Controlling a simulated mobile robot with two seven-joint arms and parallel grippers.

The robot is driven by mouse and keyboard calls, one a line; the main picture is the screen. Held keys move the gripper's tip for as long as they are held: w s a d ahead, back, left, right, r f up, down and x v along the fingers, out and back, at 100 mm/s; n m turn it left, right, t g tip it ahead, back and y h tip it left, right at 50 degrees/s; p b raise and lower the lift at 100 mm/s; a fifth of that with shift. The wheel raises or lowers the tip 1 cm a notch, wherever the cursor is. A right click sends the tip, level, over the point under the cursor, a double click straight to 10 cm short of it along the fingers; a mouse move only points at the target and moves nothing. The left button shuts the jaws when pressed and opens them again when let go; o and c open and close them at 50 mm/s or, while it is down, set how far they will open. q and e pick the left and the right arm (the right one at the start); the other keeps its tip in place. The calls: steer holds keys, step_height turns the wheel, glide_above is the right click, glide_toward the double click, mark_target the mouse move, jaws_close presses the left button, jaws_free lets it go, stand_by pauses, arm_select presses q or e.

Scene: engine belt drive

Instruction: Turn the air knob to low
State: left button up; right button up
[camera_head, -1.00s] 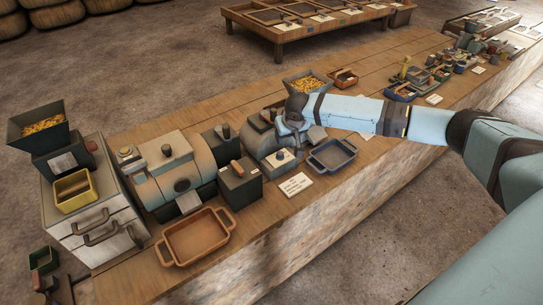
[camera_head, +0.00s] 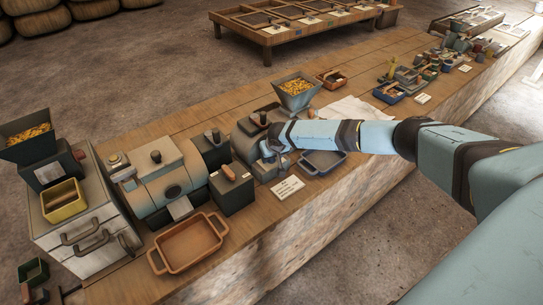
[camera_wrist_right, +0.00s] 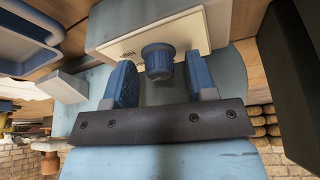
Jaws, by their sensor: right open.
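The air knob (camera_wrist_right: 158,60) is a ridged blue-grey knob on a cream plate (camera_wrist_right: 218,22) with small dark lettering, too small to read surely. In the right wrist view my right gripper (camera_wrist_right: 161,72) is open, with one blue finger on each side of the knob. A gap shows on both sides, so the fingers do not appear to clasp it. In the head view my right gripper (camera_head: 270,154) is at the front of the small grey machine (camera_head: 244,133) and hides the knob. The knob's setting cannot be told. My left gripper is not in view.
A blue-grey tray (camera_head: 323,163) lies close beside the right gripper, under my forearm. A white card (camera_head: 287,187) lies in front. A hopper (camera_head: 296,92) rises behind.

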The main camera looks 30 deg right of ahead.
steer(key=shift+c, duration=0.4)
steer(key=c, duration=0.8)
